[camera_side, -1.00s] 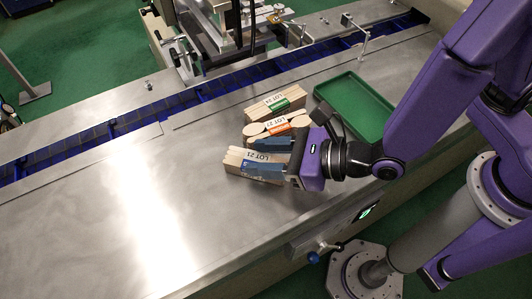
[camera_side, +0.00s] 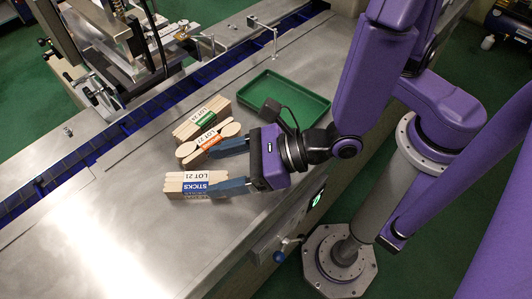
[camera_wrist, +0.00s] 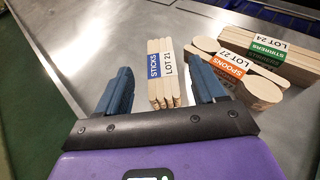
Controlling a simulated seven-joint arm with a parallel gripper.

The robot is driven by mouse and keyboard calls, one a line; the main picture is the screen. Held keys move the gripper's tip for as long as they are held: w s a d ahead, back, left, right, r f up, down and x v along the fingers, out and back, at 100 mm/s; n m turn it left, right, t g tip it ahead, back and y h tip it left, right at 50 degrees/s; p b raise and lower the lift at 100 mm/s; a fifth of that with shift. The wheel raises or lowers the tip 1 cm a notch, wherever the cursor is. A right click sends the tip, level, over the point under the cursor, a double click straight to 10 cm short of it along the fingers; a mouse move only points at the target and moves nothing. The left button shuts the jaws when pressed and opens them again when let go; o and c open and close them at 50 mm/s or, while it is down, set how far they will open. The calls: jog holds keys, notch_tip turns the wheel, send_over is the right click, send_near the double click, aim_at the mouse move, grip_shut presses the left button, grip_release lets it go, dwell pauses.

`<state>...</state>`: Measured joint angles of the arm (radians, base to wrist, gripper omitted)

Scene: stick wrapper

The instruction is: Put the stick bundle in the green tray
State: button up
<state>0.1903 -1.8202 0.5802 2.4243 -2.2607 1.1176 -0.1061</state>
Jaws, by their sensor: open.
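The stick bundle (camera_side: 180,184) is a block of pale wooden sticks with a blue STICKS band and a white LOT 21 label. It lies flat on the steel table. My gripper (camera_side: 214,170) is open, with its two blue fingers pointing left towards the bundle. In the wrist view the bundle (camera_wrist: 154,92) shows between the spread fingers, with a visible gap on each side. In the side view the lower finger overlaps the bundle's right end; contact cannot be told. The green tray (camera_side: 318,99) lies behind my gripper, to the upper right, and looks empty.
An orange-banded spoons bundle (camera_side: 186,151) lies just behind the stick bundle, close to the upper finger. A green-banded stirrers bundle (camera_side: 183,131) lies beyond it. A blue conveyor channel (camera_side: 150,115) runs behind them. The table at left is clear.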

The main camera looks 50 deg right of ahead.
jog(key=v, duration=0.8)
jog(key=w+d+r+m+h, duration=0.1)
jog(key=w+d+m+h, duration=0.4)
jog(key=d+m, duration=0.45)
jog(key=w+d+r+m+h, duration=0.1)
jog(key=w+d+m+h, duration=0.2)
jog(key=d+m+h, duration=0.55)
jog(key=s+d+m+g+y, duration=0.3)
jog(key=s+d+m+g, duration=0.3)
jog(key=s+m+g, duration=0.3)
jog(key=s+m, duration=0.1)
jog(key=m, duration=0.3)
jog(key=shift+s+d+r+m, duration=0.2)
jog(key=shift+d+m, duration=0.1)
jog(key=shift+d, duration=0.1)
jog(key=shift+o, duration=0.5)
jog(key=shift+s+a+r+m+y, duration=0.25)
jog(key=shift+s+m+y, duration=0.1)
jog(key=shift+m+y, duration=0.1)
jog(key=shift+f, duration=0.1)
